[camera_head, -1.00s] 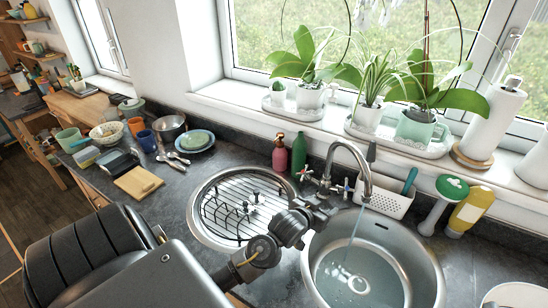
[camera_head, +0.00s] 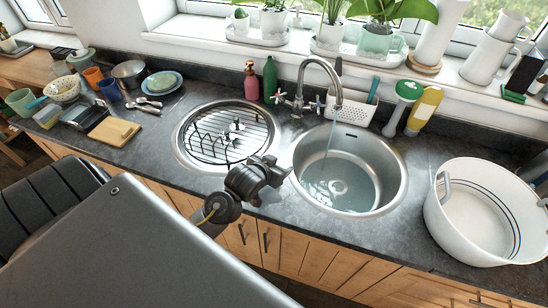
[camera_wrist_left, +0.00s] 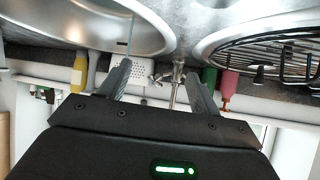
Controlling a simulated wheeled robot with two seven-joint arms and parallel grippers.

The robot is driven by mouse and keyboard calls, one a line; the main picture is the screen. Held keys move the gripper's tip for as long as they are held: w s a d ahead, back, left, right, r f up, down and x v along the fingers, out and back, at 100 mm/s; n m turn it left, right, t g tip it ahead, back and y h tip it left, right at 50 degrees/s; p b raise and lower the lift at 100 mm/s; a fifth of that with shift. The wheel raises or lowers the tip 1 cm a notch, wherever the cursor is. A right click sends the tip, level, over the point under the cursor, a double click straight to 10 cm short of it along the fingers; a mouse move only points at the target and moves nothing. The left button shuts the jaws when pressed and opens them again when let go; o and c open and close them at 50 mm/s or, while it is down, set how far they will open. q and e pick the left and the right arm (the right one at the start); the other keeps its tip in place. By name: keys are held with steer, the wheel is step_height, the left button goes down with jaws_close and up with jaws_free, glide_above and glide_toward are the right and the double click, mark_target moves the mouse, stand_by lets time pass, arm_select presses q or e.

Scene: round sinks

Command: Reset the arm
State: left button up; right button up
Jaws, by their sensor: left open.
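My left gripper (camera_head: 262,178) is over the front of the counter, between the two round sinks, with nothing in it. In the left wrist view its two dark fingers (camera_wrist_left: 160,85) stand apart, with the tap (camera_wrist_left: 178,88) showing between them. The dark arm links behind it cover the lower left of the head view. My right gripper is in neither view.
The left sink (camera_head: 187,158) holds a wire rack; the right sink (camera_head: 398,178) has water under the tap (camera_head: 337,90). A white tub (camera_head: 440,222) stands at right. Soap bottles (camera_head: 251,83), a white caddy (camera_head: 352,112) and a yellow bottle (camera_head: 424,112) line the back.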

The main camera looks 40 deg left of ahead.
arm_select(q)
steer(key=shift+s+f, duration=0.3)
steer(key=shift+s, duration=0.3)
steer(key=shift+d, duration=0.1)
